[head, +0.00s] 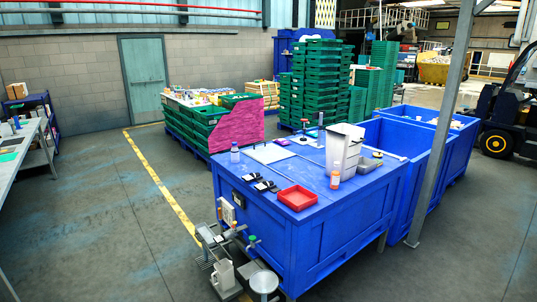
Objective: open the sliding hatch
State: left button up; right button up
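No part is clearly recognisable as the sliding hatch. A flat white panel (270,153) lies on the top of the blue table-like unit (330,205), near its far left corner; I cannot tell whether it slides. A small pale panel (227,212) is fixed on the unit's left side, above grey pipe-like fittings (212,238). A thin pale rail (386,153) runs along the top near the right edge. Neither of my grippers is in view.
On the unit stand a red tray (297,198), a white bin (343,150), an orange-capped bottle (335,176), a clear bottle (235,154) and black items (264,186). A grey post (440,125) rises at its right. The floor (110,230) left of it is clear.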

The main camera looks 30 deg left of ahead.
aim_at(267, 153)
jog(key=u, duration=2.45)
jog(key=i, duration=4.45)
jog(key=z, duration=1.7)
